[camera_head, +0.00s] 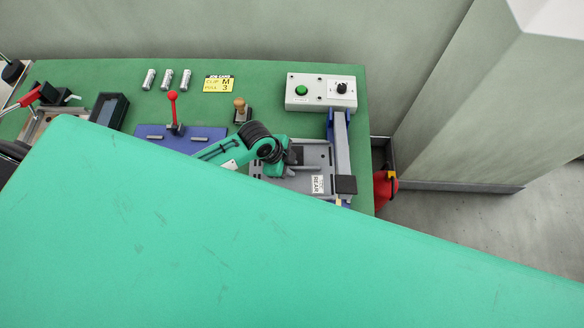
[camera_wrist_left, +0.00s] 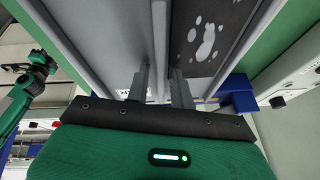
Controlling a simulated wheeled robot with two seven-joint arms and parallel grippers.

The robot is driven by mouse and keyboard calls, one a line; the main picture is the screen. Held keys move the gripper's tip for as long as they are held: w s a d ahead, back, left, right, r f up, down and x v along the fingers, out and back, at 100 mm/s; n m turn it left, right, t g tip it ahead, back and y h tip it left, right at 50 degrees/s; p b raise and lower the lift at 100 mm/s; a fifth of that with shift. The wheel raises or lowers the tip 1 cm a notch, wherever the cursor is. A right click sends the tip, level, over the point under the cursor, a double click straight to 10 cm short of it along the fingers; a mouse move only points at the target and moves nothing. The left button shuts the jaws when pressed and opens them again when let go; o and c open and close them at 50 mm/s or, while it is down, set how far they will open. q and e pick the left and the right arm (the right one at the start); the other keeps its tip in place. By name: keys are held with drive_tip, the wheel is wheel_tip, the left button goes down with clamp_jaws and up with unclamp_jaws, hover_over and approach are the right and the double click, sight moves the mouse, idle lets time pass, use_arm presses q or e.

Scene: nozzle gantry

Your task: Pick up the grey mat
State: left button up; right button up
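In the head view a grey flat piece (camera_head: 316,157) with a "REAR" label lies at the right of the bench; I cannot tell whether it is the mat or a fixture. My left gripper (camera_head: 290,160) is over it, partly hiding it. In the left wrist view the two fingers (camera_wrist_left: 160,83) stand apart, with a narrow light grey strip behind the gap. A plain grey surface (camera_wrist_left: 105,35) is to their left and a dark panel (camera_wrist_left: 210,32) with white blotches to their right. A teal arm with a dark end (camera_wrist_left: 38,62) shows far left, too small to read.
The green bench (camera_head: 270,85) carries a control box (camera_head: 321,92) with a green button, a blue plate (camera_head: 205,134) with a red-knobbed lever (camera_head: 172,97), a yellow card (camera_head: 218,83) and several small cylinders. A large teal surface, probably my own arm, hides the foreground.

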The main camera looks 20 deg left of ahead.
use_arm(q)
clamp_jaws()
idle(1.3)
